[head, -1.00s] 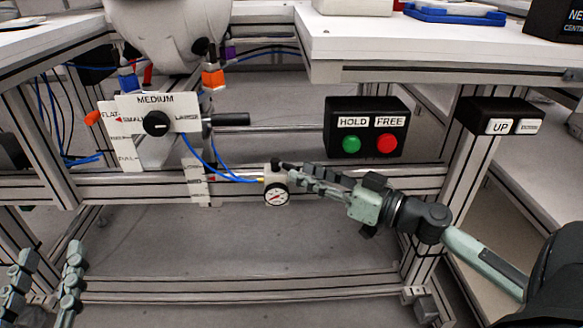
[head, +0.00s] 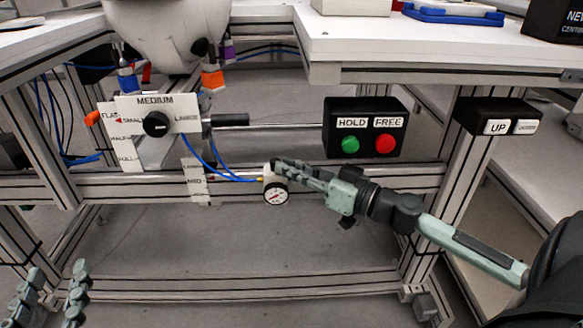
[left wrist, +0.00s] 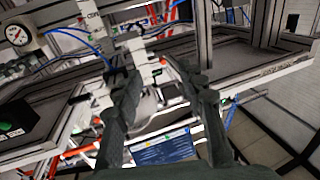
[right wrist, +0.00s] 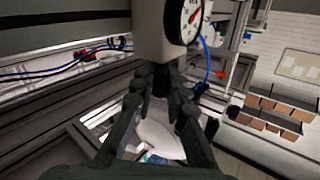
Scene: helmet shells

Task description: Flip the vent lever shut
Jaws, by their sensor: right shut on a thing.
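A round white pressure gauge (head: 276,193) sits on a pale block on the frame rail, left of my right gripper. My right gripper (head: 278,165) reaches in from the right, its fingertips at the top of that block. In the right wrist view its fingers close on a small dark part (right wrist: 159,84) at the block, beside the gauge (right wrist: 190,20). The fingers hide most of this part; I cannot read whether it is the vent lever or its position. My left gripper (head: 52,292) is open and empty at the lower left; its fingers also show apart in the left wrist view (left wrist: 155,75).
A white selector panel (head: 185,122) with a black knob and an orange lever (head: 92,118) stands left. A black box (head: 366,128) with green and red buttons is above my right arm. Blue tubes (head: 215,172) run to the gauge. Floor below the rail is clear.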

